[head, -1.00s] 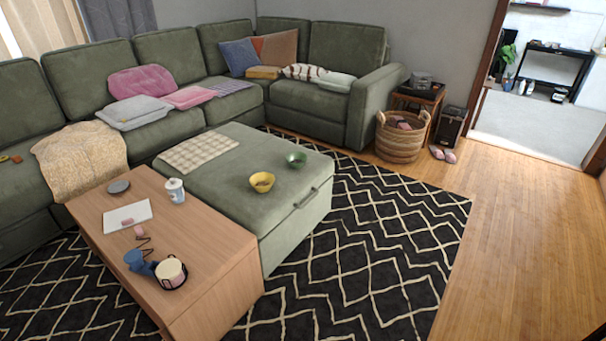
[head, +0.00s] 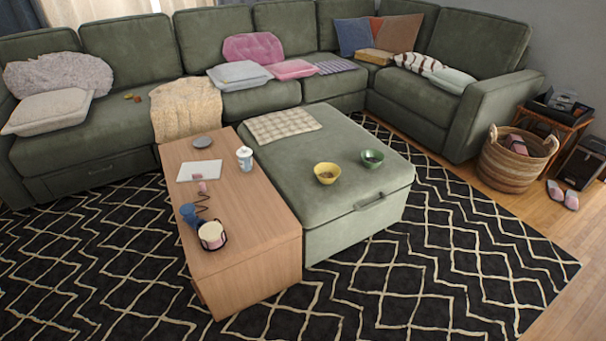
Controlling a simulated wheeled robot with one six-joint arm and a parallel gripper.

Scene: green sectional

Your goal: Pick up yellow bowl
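The yellow bowl (head: 327,173) sits upright on the green ottoman (head: 330,205), near its front edge. Something brownish shows inside it, too small to make out. A green bowl (head: 372,158) stands just to its right and slightly farther back, apart from it. My gripper is not in the head view.
A wooden coffee table (head: 245,260) stands left of the ottoman, holding a lidded cup (head: 245,158), a white tablet-like slab (head: 199,171) and a candle holder (head: 212,236). A green sectional (head: 130,55) lies behind. The patterned rug (head: 440,270) in front is clear.

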